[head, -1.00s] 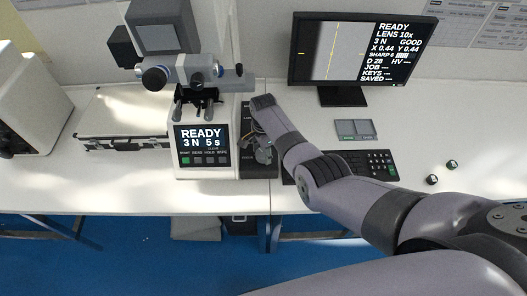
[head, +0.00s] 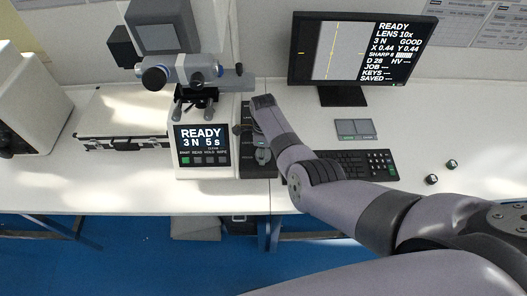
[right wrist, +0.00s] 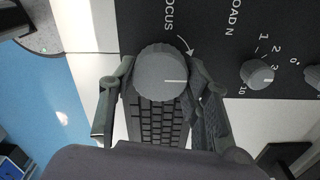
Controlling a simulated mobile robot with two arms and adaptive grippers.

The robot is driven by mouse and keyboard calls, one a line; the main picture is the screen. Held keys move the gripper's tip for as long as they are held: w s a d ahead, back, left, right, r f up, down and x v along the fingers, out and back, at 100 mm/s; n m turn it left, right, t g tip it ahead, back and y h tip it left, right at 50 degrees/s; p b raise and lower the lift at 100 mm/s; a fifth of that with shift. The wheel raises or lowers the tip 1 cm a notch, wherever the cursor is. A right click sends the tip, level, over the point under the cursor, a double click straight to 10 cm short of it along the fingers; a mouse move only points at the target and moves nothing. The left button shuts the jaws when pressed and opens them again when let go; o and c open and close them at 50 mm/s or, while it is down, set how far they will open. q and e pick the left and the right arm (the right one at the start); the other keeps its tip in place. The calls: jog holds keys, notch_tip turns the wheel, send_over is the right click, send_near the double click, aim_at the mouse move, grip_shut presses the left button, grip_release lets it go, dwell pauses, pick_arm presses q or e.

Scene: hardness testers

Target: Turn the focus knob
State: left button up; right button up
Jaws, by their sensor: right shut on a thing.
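The hardness tester (head: 222,105) stands on the white table, its front display (head: 201,138) reading READY, 3 N, 5 s. In the right wrist view the round grey focus knob (right wrist: 158,84) sits on a dark panel marked FOCUS, with a curved arrow beside it and a white line pointing right. My right gripper (right wrist: 160,70) is shut on the knob, one finger on each side. In the head view my right arm (head: 283,135) reaches the tester's right side and hides the knob. My left gripper is not in view.
The load knob (right wrist: 257,74) is close to my right gripper's finger. The monitor (head: 362,52) shows LENS 10x and a sharpness bar. A keyboard (head: 365,163) lies right of the tester. A case (head: 125,118) stands to the left. Two small round pieces (head: 432,179) lie at right.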

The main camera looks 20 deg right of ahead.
jog(key=shift+w+r, duration=0.1)
dwell(0.3)
jog(key=o, duration=1.2)
jog(key=shift+c, duration=0.2)
notch_tip(320, 180, up, 12)
